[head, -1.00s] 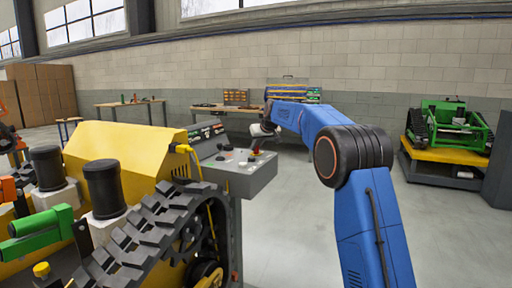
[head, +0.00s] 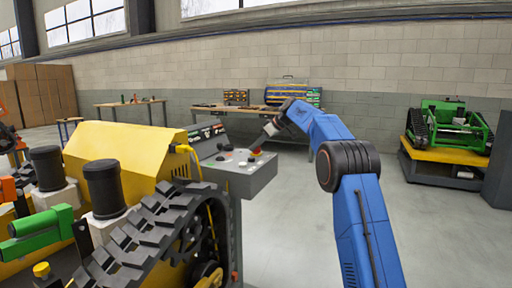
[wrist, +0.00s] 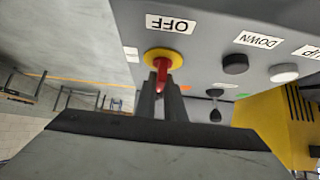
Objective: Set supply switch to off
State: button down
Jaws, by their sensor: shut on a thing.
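The supply switch is a red handle (wrist: 161,68) on a round yellow plate (wrist: 164,57), beneath an upside-down OFF label (wrist: 171,24) in the wrist view. My gripper (wrist: 163,88) is shut on the red handle, with its dark fingers on either side of it. Whether the handle points at OFF or at another mark is hard to tell. In the head view the red handle (head: 256,152) shows small at the right of the grey console top, and my gripper (head: 265,138) reaches it from above right.
The grey console (head: 243,180) stands beside the yellow tracked carrier (head: 125,150). In the wrist view, a black button (wrist: 235,64), a white button (wrist: 283,73) and a black knob (wrist: 214,113) lie close to the handle. Floor right of the console is clear.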

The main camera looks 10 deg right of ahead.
dwell(0.5)
jog(key=c, duration=1.8)
grip_release()
jog(key=shift+c, duration=0.2)
jog(key=shift+d, duration=0.1)
jog(key=v, duration=1.7)
jog(key=shift+d+r, duration=0.1)
jog(key=shift+d, duration=0.05)
